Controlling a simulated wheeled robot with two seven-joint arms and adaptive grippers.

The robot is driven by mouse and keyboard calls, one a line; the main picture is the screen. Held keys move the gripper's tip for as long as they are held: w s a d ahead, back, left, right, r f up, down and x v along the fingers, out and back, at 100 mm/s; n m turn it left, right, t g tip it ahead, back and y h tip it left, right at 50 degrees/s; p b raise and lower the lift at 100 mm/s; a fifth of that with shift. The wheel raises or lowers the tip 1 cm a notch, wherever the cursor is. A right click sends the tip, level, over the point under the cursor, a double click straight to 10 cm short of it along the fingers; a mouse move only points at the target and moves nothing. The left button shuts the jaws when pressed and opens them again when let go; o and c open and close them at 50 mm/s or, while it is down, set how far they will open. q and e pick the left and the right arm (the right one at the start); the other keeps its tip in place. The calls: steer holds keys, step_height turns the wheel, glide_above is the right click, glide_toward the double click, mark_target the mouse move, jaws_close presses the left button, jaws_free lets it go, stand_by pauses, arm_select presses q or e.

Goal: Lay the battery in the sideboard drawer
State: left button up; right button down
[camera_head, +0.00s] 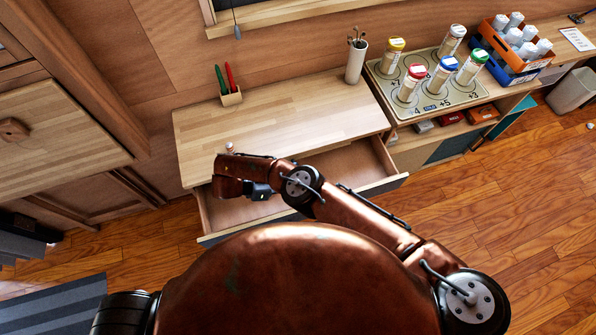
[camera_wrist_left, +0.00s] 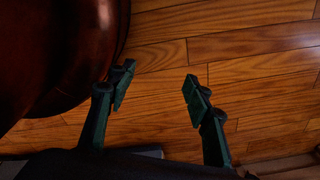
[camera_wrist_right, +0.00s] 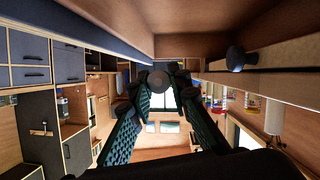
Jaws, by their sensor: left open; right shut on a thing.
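The sideboard (camera_head: 285,105) has a pale wood top, and its drawer (camera_head: 350,163) is pulled open below the front edge. My right arm reaches across the open drawer from the right, its hand near the drawer's left part. In the right wrist view my right gripper (camera_wrist_right: 159,88) is shut on a small round grey end, taken as the battery (camera_wrist_right: 158,78); the fingers hide much of it. My right gripper's fingers are mostly hidden in the head view. My left gripper (camera_wrist_left: 158,82) is open and empty above the wooden floor, outside the head view.
A pen holder (camera_head: 231,97) and a white cup of tools (camera_head: 356,60) stand on the top. At right are a tray (camera_head: 425,103) of colour-capped jars and an orange-blue crate (camera_head: 505,60) of bottles. The drawer's visible right part looks empty. A dark knob (camera_wrist_right: 235,58) shows in the right wrist view.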

step_height(320, 180, down, 8)
steer(key=b, duration=0.5)
steer(key=shift+s+r+b, duration=0.1)
steer(key=shift+r+b, duration=0.1)
steer(key=shift+b, duration=0.15)
steer(key=shift+f+b, duration=0.35)
steer(key=shift+f, duration=0.3)
steer(key=c, duration=1.7)
jaws_free()
steer(key=shift+a+r, duration=0.2)
steer(key=shift+r, duration=0.45)
steer(key=shift+d+r, duration=0.1)
steer(key=shift+r, duration=0.45)
step_height(320, 180, up, 7)
steer(key=shift+d+r, duration=0.1)
steer(key=shift+r, duration=0.1)
arm_select(q)
steer(key=s+f, duration=0.3)
steer(key=f, duration=0.3)
steer(key=shift+s+f, duration=0.4)
arm_select(e)
steer(key=shift+r, duration=0.1)
